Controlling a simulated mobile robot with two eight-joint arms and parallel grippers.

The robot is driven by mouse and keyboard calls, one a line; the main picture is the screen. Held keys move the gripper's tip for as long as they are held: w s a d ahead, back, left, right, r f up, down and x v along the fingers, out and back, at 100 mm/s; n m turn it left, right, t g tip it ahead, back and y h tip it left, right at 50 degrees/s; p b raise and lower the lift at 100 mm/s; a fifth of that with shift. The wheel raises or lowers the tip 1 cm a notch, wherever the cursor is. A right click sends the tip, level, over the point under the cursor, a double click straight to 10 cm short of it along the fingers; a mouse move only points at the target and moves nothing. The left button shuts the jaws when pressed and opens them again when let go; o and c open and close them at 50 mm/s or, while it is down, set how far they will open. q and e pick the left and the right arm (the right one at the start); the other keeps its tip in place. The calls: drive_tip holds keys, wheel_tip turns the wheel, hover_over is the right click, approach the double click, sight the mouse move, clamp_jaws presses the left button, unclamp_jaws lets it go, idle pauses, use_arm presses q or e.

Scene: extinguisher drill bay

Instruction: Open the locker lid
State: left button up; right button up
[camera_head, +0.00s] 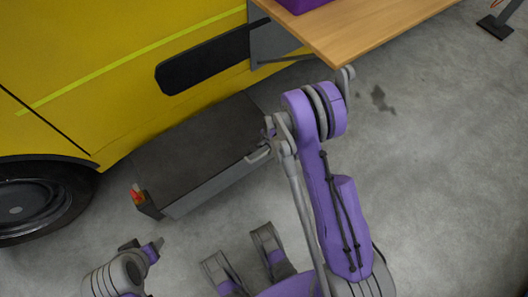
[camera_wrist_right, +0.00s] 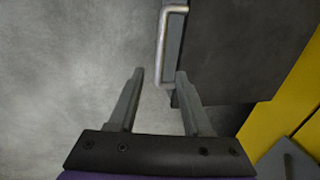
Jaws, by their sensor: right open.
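The locker is a low grey box with a dark lid (camera_head: 205,140), beside the yellow vehicle in the head view. The lid lies flat and shut. A pale bar handle (camera_head: 259,154) sits on its front side near the right end. My right gripper (camera_head: 268,128) is at that end, partly hidden by its arm. In the right wrist view my right gripper (camera_wrist_right: 160,74) is open and empty. The handle (camera_wrist_right: 161,48) lies ahead, its near end between the fingertips in the picture; contact is unclear. Part of my left arm's end (camera_head: 153,248) shows low left; its jaws are unclear.
The yellow vehicle (camera_head: 110,60) stands behind the locker, with a wheel (camera_head: 35,200) at the left. A wooden table (camera_head: 365,30) overhangs close behind my right arm.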

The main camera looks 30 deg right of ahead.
sight(264, 153)
drive_tip(key=f, duration=0.2)
drive_tip(key=w+f+b, duration=0.1)
drive_tip(key=f, duration=0.4)
drive_tip(key=shift+w+f, duration=0.25)
clamp_jaws()
idle(1.1)
